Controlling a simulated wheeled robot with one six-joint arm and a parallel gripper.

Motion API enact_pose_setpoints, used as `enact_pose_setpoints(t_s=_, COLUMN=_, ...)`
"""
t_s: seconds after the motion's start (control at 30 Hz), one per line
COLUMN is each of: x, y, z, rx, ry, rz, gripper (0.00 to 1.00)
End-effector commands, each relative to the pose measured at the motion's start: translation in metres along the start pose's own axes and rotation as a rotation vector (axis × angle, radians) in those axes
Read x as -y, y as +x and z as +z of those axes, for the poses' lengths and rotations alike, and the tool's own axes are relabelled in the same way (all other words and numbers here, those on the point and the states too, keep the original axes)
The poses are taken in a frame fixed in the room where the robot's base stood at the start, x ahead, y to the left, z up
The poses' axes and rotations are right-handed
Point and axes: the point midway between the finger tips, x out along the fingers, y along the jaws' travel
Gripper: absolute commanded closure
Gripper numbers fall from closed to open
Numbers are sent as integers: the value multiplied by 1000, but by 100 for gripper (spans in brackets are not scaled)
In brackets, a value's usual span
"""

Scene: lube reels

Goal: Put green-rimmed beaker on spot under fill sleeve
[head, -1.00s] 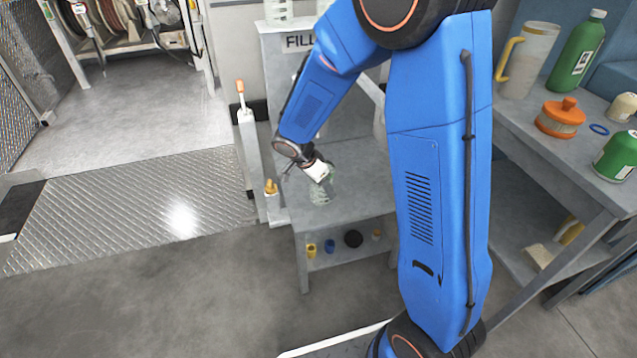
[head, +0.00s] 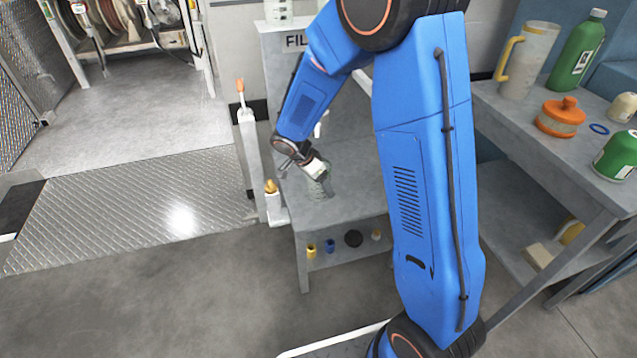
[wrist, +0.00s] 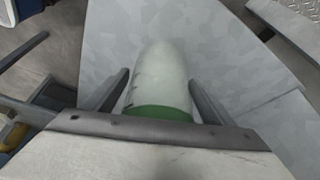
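The green-rimmed beaker (wrist: 160,75) is a clear, pale cup between the two fingers of my gripper (wrist: 160,98); its green rim is nearest the wrist camera. In the head view the beaker (head: 324,187) hangs tilted from my gripper (head: 317,170), over the grey fill stand (head: 350,207). I cannot tell whether its base touches the top. A small white piece (head: 320,128) shows behind my arm and may be part of the fill sleeve. My arm hides much of the stand and its sign; the spot is not clearly visible.
A post with an orange-tipped piece (head: 241,95) stands left of the stand. Small caps (head: 330,246) lie on its lower shelf. A bench on the right bears a jug (head: 527,60), green bottle (head: 577,50) and orange-lidded jar (head: 560,117). The floor at left is open.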

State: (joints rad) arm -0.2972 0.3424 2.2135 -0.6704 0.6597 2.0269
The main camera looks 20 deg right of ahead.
Motion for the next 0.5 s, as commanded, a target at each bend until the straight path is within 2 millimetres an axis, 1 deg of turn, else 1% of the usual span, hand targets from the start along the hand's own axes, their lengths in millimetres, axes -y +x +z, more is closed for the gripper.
enact_pose_setpoints(t_s=0.17, x=0, y=-2, z=-1, rx=0, ry=0, rz=-1, gripper=22)
enact_pose_setpoints(t_s=0.27, x=1, y=-9, z=-2, rx=-1, ry=1, rz=-2, gripper=22)
enact_pose_setpoints(t_s=0.37, x=1, y=-23, z=-1, rx=-1, ry=1, rz=-4, gripper=22)
enact_pose_setpoints(t_s=0.5, x=1, y=-50, z=-1, rx=-1, ry=0, rz=-4, gripper=22)
